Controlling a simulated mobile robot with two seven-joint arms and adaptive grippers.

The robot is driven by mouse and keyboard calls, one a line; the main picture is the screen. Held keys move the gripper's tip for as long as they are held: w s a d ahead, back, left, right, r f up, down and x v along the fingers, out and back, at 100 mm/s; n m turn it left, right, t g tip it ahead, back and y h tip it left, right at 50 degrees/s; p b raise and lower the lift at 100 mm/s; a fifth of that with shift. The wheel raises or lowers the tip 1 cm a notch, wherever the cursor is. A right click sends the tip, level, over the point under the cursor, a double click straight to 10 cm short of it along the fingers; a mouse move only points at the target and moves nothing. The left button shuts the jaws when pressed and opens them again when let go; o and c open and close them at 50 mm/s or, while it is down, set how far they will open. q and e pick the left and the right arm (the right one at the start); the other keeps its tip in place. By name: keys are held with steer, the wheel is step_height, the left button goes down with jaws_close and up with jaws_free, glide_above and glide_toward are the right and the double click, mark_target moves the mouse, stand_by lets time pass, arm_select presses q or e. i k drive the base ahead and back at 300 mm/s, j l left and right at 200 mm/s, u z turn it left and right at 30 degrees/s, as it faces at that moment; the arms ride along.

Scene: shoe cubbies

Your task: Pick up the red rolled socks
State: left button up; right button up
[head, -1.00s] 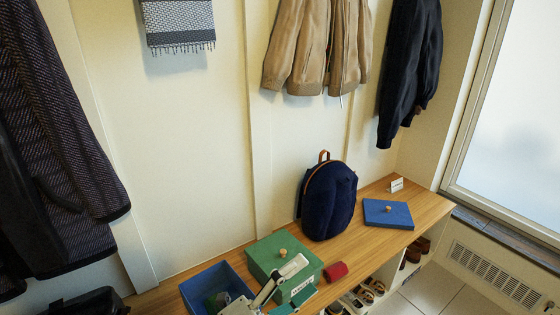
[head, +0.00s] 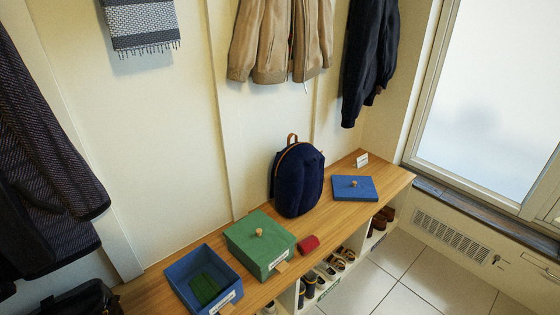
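The red rolled socks (head: 308,244) lie on the wooden bench top, just right of the green lidded box and near the bench's front edge. They are small and rounded, and nothing covers them in the head view. Neither of my grippers shows in the head view now.
A green box (head: 262,258) with a knobbed lid stands left of the socks. An open blue box (head: 184,272) holds something green. A navy backpack (head: 298,182) stands behind the socks. A blue lid (head: 354,189) lies farther right on the bench (head: 325,217). Shoes fill cubbies below.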

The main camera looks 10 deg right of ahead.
mark_target(309, 244)
steer(key=i+l, duration=0.1)
steer(key=l, duration=0.35)
steer(key=i+l, duration=0.15)
steer(key=l, duration=0.25)
steer(key=i+l, duration=0.1)
steer(key=l, duration=0.35)
steer(key=i+l, duration=0.1)
steer(key=l, duration=0.35)
steer(key=i+l, duration=0.15)
steer(key=l, duration=0.3)
steer(key=i+l, duration=0.1)
steer(key=l, duration=0.3)
steer(key=i+l+u, duration=0.1)
steer(key=l, duration=0.35)
